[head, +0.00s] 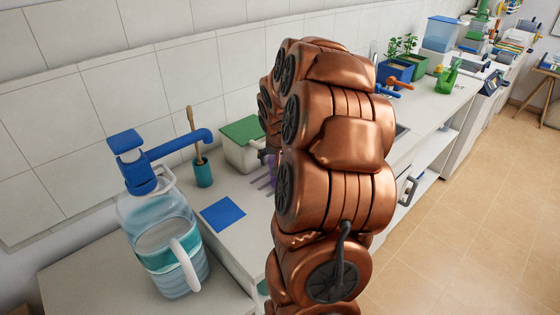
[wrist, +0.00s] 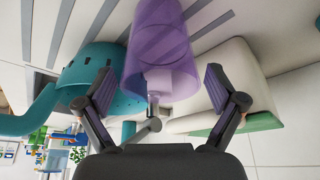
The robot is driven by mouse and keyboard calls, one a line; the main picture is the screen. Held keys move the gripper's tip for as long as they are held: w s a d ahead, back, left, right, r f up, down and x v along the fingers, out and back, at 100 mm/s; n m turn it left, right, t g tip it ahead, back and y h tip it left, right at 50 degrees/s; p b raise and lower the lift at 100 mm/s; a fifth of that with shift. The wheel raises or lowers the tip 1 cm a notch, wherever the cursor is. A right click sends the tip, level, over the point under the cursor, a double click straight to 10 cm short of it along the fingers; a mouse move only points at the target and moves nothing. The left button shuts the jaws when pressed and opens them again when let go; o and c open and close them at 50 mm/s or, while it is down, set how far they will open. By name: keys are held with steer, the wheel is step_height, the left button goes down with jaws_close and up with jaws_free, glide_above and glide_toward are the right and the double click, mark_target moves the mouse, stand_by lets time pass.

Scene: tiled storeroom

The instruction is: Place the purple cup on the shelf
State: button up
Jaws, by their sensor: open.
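The purple cup (wrist: 160,40) is see-through and shows in the upper middle of the wrist view, its wider end toward me. My gripper (wrist: 160,82) is open, with one finger on each side of the cup's near end in that view. I see clear gaps between the fingers and the cup, and nothing is held. In the head view my copper-coloured arm covers most of that spot, with only a bit of purple at its left edge. I cannot tell which surface is the shelf; an open compartment (head: 425,184) shows under the counter at the right.
A white box with a green lid (head: 243,130) stands close to the gripper, as does a teal holder (head: 202,172) with a wooden-handled tool. A large water bottle (head: 160,245) with a blue pump stands at the left. A blue square (head: 223,214) lies on the counter. Tiled floor (head: 460,240) is clear.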

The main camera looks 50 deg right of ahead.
steer(key=shift+r, duration=0.2)
steer(key=b+v, duration=0.3)
steer(key=v, duration=0.9)
steer(key=shift+a, duration=0.15)
